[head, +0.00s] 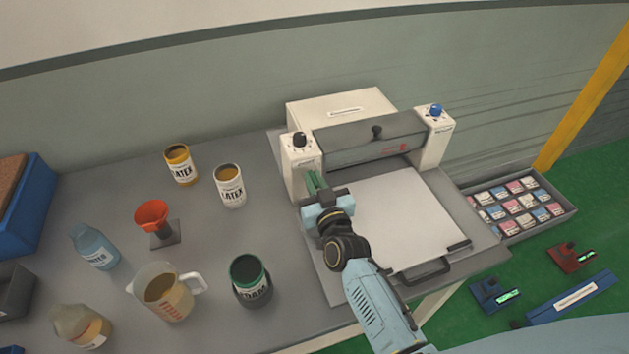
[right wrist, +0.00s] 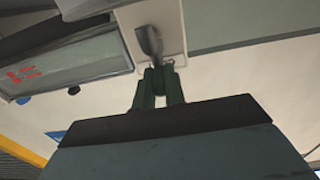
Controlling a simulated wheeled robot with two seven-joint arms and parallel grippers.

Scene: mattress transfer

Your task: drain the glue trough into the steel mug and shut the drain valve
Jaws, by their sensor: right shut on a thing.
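The glue machine (head: 340,108) stands against the wall, with a grey cover (head: 370,145) between two cream end housings. I cannot make out the glue trough itself. My right gripper (head: 312,183) is at the front of the left housing, its green fingers pointing up at it. In the right wrist view, the fingers (right wrist: 158,85) are shut on a small grey lever (right wrist: 149,42) on the cream housing, which looks like the drain valve. Its open or shut position is unclear. I see no steel mug. My left gripper is not in view.
A white board (head: 405,220) lies before the machine. On the table's left stand latex cans (head: 230,186), a red funnel (head: 152,215), a measuring jug (head: 165,295), a dark green can (head: 249,282) and bottles (head: 95,247). A tray of small packs (head: 515,205) sits right.

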